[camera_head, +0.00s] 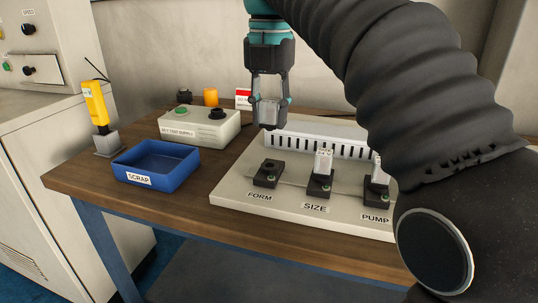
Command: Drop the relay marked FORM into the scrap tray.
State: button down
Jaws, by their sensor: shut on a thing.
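My gripper (271,108) is shut on a clear-cased relay (270,88), held in the air above the back of the panel board (233,192). The FORM socket (268,174) on the board is empty. Relays stand in the SIZE socket (323,162) and the PUMP socket (379,172); the PUMP one is partly hidden by my arm. The blue scrap tray (128,176), labelled SCRAP, is on the table to the left of the board and looks empty. No marking on the held relay is readable.
A test supply box (199,126) with a green button and black knob stands behind the tray. A yellow tester (96,105) stands upright in a grey holder at the table's left. A slotted duct (330,146) runs along the back of the board. My arm hides the right side.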

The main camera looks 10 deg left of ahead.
aim_at(166, 170)
jog(key=u, duration=0.5)
jog(key=k, duration=1.2)
jog(key=u, duration=1.05)
jog(key=i, duration=1.35)
jog(key=z, duration=1.05)
